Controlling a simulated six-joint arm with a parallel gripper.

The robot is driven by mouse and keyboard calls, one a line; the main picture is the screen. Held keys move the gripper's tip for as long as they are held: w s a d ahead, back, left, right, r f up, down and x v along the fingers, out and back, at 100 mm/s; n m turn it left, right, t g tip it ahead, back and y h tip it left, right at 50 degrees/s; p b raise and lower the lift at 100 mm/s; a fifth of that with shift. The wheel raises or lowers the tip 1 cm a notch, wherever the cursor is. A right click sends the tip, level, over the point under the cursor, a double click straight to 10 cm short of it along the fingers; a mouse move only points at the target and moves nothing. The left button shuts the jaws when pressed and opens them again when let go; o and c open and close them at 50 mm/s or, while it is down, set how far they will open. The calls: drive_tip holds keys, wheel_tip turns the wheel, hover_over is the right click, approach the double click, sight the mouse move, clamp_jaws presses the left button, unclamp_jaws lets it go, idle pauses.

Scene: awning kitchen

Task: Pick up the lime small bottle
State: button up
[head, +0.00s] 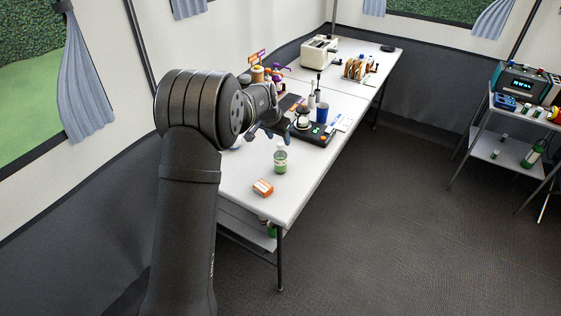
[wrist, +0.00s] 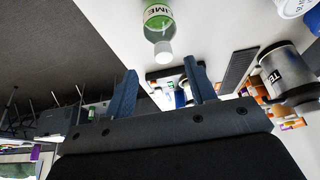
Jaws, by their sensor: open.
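The lime small bottle (head: 280,158) stands upright on the white table (head: 240,183).
An orange and white box (head: 263,188) lies on the table in front of the bottle. Behind it are a dark tray with a kettle-like item (head: 303,122), a blue cup (head: 322,112) and a toaster (head: 320,52). A labelled grey canister (wrist: 288,75) shows in the wrist view.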

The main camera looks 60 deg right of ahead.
sight(280, 144)
drive_tip(key=shift+w+x, duration=0.1)
drive_tip(key=shift+x, duration=1.45)
drive_tip(key=shift+w+x, duration=0.15)
drive_tip(key=shift+x, duration=1.45)
clamp_jaws()
